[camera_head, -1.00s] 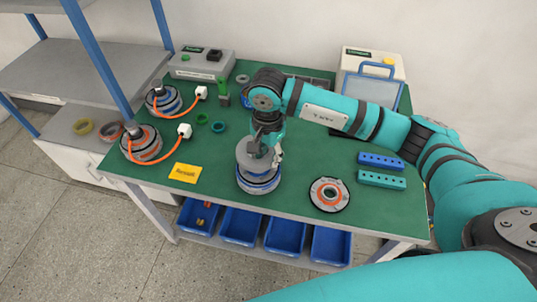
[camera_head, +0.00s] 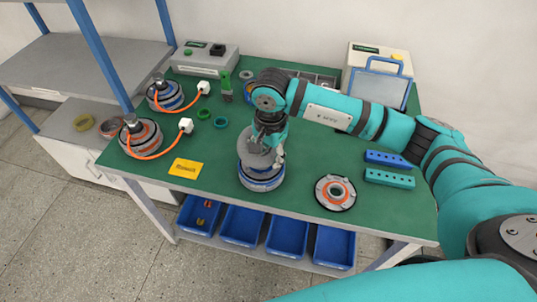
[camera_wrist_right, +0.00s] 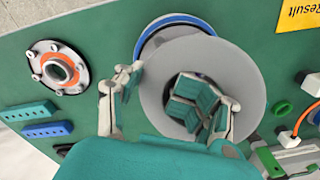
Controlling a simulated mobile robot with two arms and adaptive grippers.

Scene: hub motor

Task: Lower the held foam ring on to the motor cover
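My right gripper (camera_head: 268,142) points down over the hub motor (camera_head: 261,182), a round body with blue and silver bands near the table's front edge. It is shut on the wide grey foam ring (camera_head: 252,159). In the wrist view one finger is at the left rim of the ring (camera_wrist_right: 245,82) and dark green pads sit in its central hole. The ring covers most of the motor's top, and a blue edge of the motor (camera_wrist_right: 160,27) shows past it. I cannot tell whether ring and motor cover touch. My left gripper is not in view.
On the green table (camera_head: 235,200) an orange-and-silver flanged part (camera_head: 336,192) lies to the right, near blue and teal hole blocks (camera_head: 389,178). Two cabled motors (camera_head: 141,137) stand at the left, with a yellow card (camera_head: 186,168) in front. Blue bins (camera_head: 288,238) sit below.

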